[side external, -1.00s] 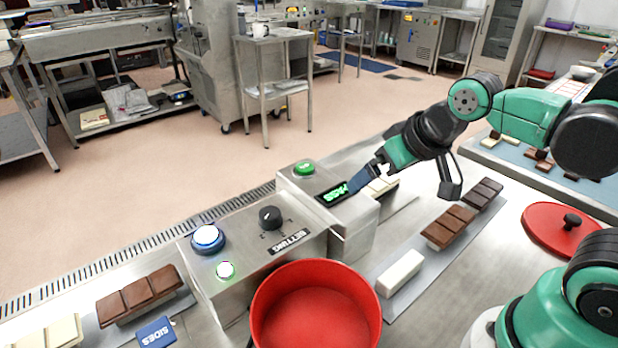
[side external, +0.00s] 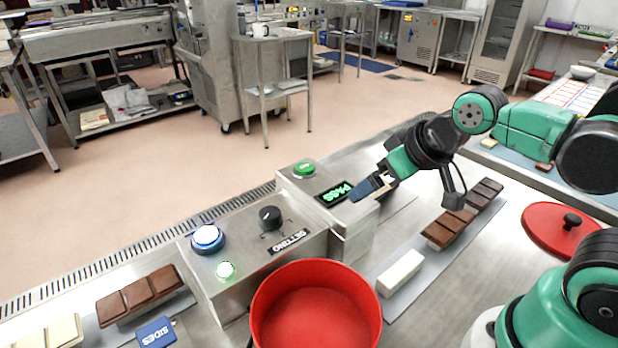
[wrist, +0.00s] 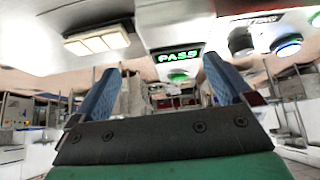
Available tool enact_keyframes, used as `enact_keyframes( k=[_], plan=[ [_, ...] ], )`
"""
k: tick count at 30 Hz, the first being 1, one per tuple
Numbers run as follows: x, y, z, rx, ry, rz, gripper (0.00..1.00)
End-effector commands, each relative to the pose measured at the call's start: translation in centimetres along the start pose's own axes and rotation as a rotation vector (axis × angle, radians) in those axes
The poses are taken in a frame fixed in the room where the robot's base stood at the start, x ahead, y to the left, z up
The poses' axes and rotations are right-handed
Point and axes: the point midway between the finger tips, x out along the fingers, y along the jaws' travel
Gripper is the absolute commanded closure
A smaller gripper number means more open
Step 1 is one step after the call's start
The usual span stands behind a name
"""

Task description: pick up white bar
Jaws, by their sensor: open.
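A plain white bar (side external: 400,273) lies on a grey strip beside the red pot, below my gripper in the side view. A cream-white segmented bar (wrist: 97,40) shows at the upper left of the wrist view, beyond the fingertips and apart from them; in the side view my gripper mostly hides it. Another cream segmented bar (side external: 55,334) is cut off at the lower left. My gripper (side external: 366,188) hangs beside the lit PASS display with nothing between its fingers. In the wrist view its two blue fingers (wrist: 160,80) are spread wide.
The steel control box (side external: 262,250) with its buttons and dial stands left of my gripper. A red pot (side external: 318,305) is in front of it. Brown bars (side external: 450,228) lie along the grey strip (side external: 430,262). A red lid (side external: 545,232) lies at right.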

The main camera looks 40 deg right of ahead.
Motion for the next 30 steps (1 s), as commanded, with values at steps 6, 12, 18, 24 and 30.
enact_keyframes(
  k=[6,12,18,24,30],
  plan=[
    [0.3,1.6,-1.9,-0.245,-0.101,0.015,0.0],
    [2.4,4.9,-4.5,-0.701,-0.29,-0.053,0.0],
    [5.7,8.8,-5.6,-1.134,-0.434,-0.238,0.0],
    [8.4,11.5,-5.2,-1.415,-0.48,-0.42,0.0],
    [9.6,12.3,-4.7,-1.506,-0.482,-0.487,0.0]
  ],
)
